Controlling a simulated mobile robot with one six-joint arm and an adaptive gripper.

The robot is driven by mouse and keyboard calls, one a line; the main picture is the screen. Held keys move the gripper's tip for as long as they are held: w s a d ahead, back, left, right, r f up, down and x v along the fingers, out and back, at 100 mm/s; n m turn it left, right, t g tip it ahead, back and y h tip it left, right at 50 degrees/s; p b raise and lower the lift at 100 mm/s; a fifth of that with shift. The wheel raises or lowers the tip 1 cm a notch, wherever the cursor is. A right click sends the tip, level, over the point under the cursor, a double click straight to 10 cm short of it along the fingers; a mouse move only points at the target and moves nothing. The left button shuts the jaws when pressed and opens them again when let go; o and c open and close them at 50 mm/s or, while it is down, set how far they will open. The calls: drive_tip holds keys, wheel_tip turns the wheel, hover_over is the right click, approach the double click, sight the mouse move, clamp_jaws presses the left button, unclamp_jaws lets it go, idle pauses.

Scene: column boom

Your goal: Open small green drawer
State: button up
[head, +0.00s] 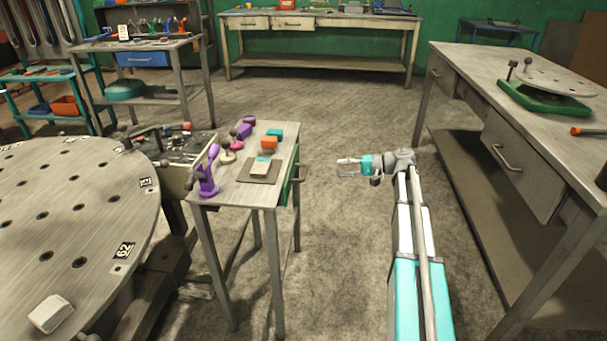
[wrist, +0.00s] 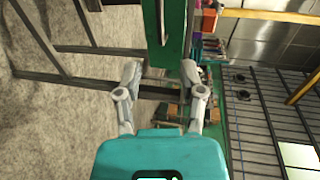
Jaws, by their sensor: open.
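The small green drawer (head: 289,188) is in the right side of the small metal table (head: 234,190), under its top, and looks shut. Its handle (head: 299,180) sticks out toward my gripper. My gripper (head: 346,168) is open and empty, to the right of the drawer with a gap between them, its fingers pointing left. In the wrist view the green drawer front (wrist: 153,53) stands upright in the picture, ahead of my open gripper (wrist: 161,74) and roughly between its fingers. The exact distance to the handle is hard to judge.
On the small table are a purple clamp-like item (head: 208,178), a grey plate (head: 259,170) and several coloured pieces. A round perforated table (head: 75,215) stands at left, a long workbench (head: 530,115) at right. The floor between (head: 330,240) is clear.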

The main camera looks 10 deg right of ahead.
sight(304, 173)
drive_tip(key=b+x, duration=0.2)
drive_tip(key=x, duration=1.1)
drive_tip(key=shift+a+b, duration=0.1)
drive_tip(key=shift+b, duration=0.25)
clamp_jaws()
